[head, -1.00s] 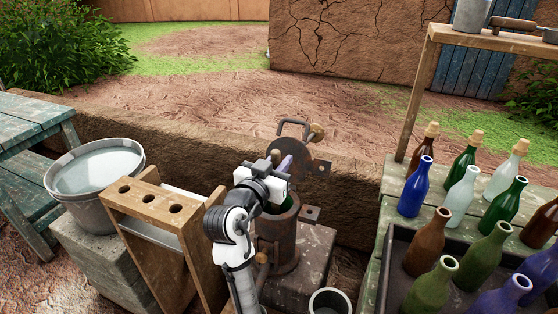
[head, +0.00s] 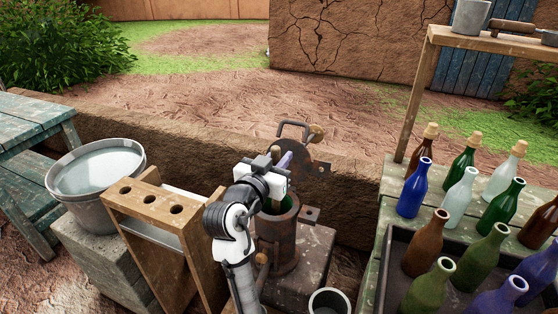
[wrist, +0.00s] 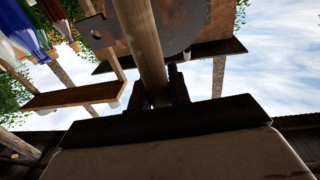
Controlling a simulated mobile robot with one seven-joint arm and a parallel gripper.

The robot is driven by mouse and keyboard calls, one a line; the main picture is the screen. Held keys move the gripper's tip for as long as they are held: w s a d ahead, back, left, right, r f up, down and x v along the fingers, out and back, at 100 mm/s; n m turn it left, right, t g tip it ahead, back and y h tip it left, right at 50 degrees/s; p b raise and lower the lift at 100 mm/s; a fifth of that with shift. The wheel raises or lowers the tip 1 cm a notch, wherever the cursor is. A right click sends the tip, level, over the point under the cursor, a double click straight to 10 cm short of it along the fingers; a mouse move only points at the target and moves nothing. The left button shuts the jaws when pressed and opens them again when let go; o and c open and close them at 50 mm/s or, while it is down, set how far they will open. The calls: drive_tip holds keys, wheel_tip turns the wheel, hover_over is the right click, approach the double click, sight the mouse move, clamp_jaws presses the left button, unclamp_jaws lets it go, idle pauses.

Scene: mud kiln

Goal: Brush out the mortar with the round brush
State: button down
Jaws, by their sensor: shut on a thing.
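The mortar (head: 277,240) is a rusty upright iron cylinder on a stone block, with its round lid (head: 318,168) swung open behind it. My gripper (head: 280,164) is above the mortar's mouth, shut on the round brush. In the wrist view the brush's wooden handle (wrist: 141,45) runs up between the fingers. Something dark green shows inside the mortar's mouth below my gripper. The brush's bristle end cannot be made out, and my wrist covers part of the mouth.
A wooden rack (head: 150,210) with round holes stands left, beside a metal bucket of water (head: 62,205). A metal cup (head: 329,300) is at the front. At right, a green bench (head: 368,275) carries several glass bottles and a dark tray (head: 393,262).

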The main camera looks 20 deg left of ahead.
wheel_tip(320, 180, up, 4)
drive_tip(key=p, duration=0.3)
wheel_tip(320, 180, down, 7)
drive_tip(key=b, duration=0.7)
idle(2.8)
drive_tip(key=shift+r, duration=0.2)
wheel_tip(320, 180, up, 19)
drive_tip(key=p, duration=1.4)
drive_tip(key=shift+r+p, duration=0.2)
drive_tip(key=shift+p, duration=0.2)
drive_tip(key=shift+s+f, duration=0.1)
